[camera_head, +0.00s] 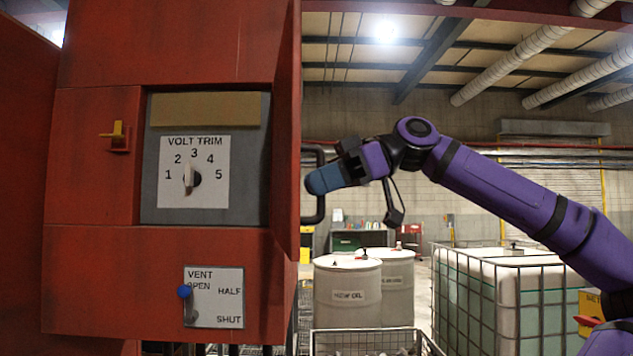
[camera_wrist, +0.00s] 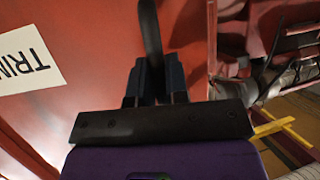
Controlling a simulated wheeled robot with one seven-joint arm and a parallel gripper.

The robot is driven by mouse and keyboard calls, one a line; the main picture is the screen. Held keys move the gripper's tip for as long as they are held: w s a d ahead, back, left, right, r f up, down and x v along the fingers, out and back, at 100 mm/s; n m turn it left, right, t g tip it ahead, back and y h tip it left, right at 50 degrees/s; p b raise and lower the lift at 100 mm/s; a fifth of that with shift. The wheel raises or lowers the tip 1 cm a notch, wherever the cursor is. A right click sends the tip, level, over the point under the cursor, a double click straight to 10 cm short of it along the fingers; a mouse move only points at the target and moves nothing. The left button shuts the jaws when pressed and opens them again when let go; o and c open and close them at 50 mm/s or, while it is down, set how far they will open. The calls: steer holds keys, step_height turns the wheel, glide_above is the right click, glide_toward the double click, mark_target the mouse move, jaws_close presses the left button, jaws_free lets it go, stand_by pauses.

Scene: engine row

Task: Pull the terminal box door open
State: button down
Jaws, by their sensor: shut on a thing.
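The red terminal box door (camera_head: 287,130) stands swung out at the right of the recess, seen nearly edge-on in the head view. Its outer face (camera_wrist: 100,45) with a white label fills much of the wrist view. A black bar handle (camera_head: 319,212) sticks out from that face. My gripper (camera_head: 322,181) is shut on the handle, its blue fingers on either side of the bar; the grip also shows in the wrist view (camera_wrist: 155,80). The recess holds a VOLT TRIM dial (camera_head: 190,178), its pointer up near 3.
A yellow latch (camera_head: 118,134) sits left of the recess. A VENT lever with a blue knob (camera_head: 186,292) is below. White drums (camera_head: 347,305), a wire basket (camera_head: 365,341) and a caged tank (camera_head: 500,290) stand behind and to the right.

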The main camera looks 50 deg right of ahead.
steer(key=c, duration=1.1)
jaws_free()
steer(key=shift+c, duration=0.2)
steer(key=v, duration=1)
steer(key=shift+s+d+r, duration=0.15)
steer(key=shift+s+d, duration=0.1)
steer(key=shift+d, duration=0.05)
